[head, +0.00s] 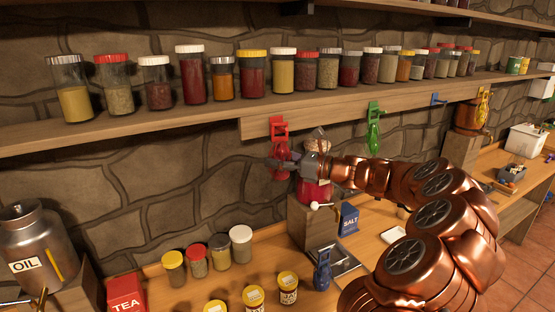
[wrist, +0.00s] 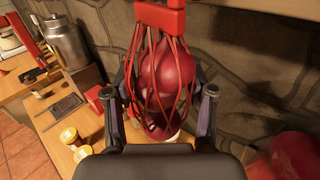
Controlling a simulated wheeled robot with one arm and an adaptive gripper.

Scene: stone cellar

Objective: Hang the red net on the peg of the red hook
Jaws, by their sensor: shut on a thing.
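The red hook (head: 278,124) is fixed to the front of the wooden rail under the shelf. The red net (head: 281,150), upright, is just below it, against the stone wall. In the wrist view the net (wrist: 163,72) shows red strands around dark red round contents, with a red block (wrist: 160,17) at its top. My gripper (head: 284,165) is shut on the net, with one finger on each side; the wrist view also shows the gripper (wrist: 164,98). I cannot tell whether the net's top is around the peg or only in front of it.
A green net (head: 374,135) hangs to the right; a blue hook (head: 437,99) is bare. Jars line the shelf above. A blue net (head: 322,272) stands on the counter. A red-bodied jar (head: 314,190) stands close below my gripper.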

